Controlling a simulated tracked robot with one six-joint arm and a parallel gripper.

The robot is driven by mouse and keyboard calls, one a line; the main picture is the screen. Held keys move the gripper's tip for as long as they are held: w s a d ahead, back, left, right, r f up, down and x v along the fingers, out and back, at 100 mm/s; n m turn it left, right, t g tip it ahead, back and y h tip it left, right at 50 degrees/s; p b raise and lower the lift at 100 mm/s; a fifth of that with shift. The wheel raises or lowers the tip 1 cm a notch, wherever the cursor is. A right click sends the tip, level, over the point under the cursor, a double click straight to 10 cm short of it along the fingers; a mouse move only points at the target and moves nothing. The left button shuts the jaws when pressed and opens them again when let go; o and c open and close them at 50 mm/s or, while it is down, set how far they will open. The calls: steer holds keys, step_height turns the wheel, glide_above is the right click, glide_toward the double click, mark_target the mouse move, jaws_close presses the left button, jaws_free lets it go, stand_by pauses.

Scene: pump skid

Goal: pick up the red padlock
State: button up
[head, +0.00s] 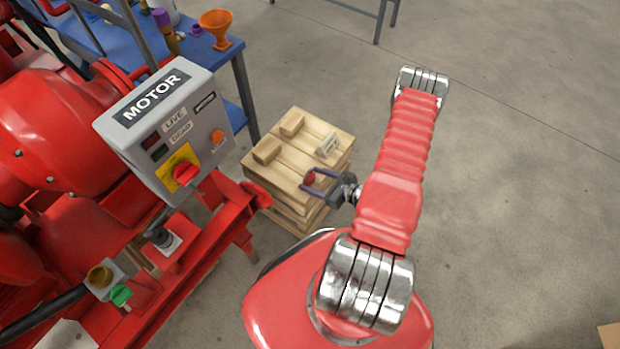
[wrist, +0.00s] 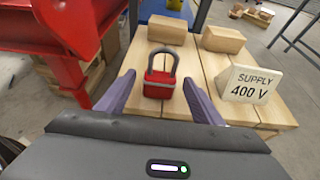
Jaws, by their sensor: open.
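The red padlock (wrist: 159,85) stands on the wooden crate top, its grey shackle upward in the wrist view. In the head view the padlock (head: 309,178) is a small red shape near the crate's front edge. My gripper (head: 312,180) is open, with its two purple fingers reaching over the crate toward the padlock. In the wrist view my gripper (wrist: 158,92) has one finger on each side of the padlock, with gaps between. The lower edge of the padlock is close to my gripper's dark body.
The wooden crate (head: 285,165) also carries wooden blocks (head: 291,124) and a "SUPPLY 400 V" sign (wrist: 250,85). Left are the grey MOTOR box (head: 165,130) and the red skid frame (head: 215,235). A blue table (head: 110,45) stands behind. Open floor lies right.

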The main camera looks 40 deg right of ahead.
steer(key=c, duration=1.2)
steer(key=shift+r, duration=0.15)
steer(key=shift+r, duration=4.9)
